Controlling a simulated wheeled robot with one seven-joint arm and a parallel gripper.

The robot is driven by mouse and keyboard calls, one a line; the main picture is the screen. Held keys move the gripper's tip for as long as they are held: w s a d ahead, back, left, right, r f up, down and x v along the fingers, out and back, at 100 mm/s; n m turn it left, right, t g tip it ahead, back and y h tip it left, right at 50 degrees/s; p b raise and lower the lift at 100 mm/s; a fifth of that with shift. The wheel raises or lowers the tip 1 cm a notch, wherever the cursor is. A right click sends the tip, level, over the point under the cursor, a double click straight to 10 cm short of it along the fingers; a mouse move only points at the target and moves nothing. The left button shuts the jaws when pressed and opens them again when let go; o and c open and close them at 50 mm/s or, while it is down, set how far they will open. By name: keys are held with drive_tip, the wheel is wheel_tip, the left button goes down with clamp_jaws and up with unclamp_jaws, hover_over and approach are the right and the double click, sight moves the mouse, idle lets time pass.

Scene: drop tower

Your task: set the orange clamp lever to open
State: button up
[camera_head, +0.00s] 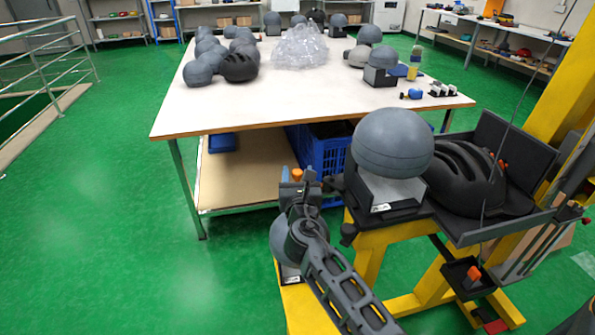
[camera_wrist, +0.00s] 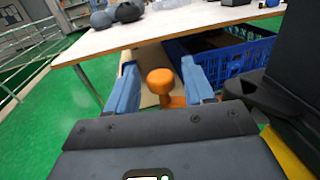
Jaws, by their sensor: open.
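The orange clamp lever shows in the wrist view as a round orange knob (camera_wrist: 161,82) on a short stem with an orange base below. It stands between the two blue fingers of my gripper (camera_wrist: 161,88), which are apart, with a gap visible on each side of the knob. In the head view the knob (camera_head: 297,174) shows as a small orange spot at my gripper (camera_head: 301,186). Most of the lever's base is hidden by the gripper body. I cannot tell whether the fingers touch the lever.
A grey headform (camera_head: 392,142) on a block stands just right of my gripper, with a black helmet (camera_head: 462,180) in a dark tray beyond it. A yellow frame (camera_head: 372,245) is below. A white table (camera_head: 300,106) with headforms stands behind, a blue crate (camera_head: 325,150) beneath. Green floor lies open at left.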

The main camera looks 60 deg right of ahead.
drive_tip(key=shift+w+d, duration=0.3)
drive_tip(key=shift+d, duration=0.2)
drive_tip(key=c, duration=0.8)
drive_tip(key=shift+r, duration=0.15)
clamp_jaws()
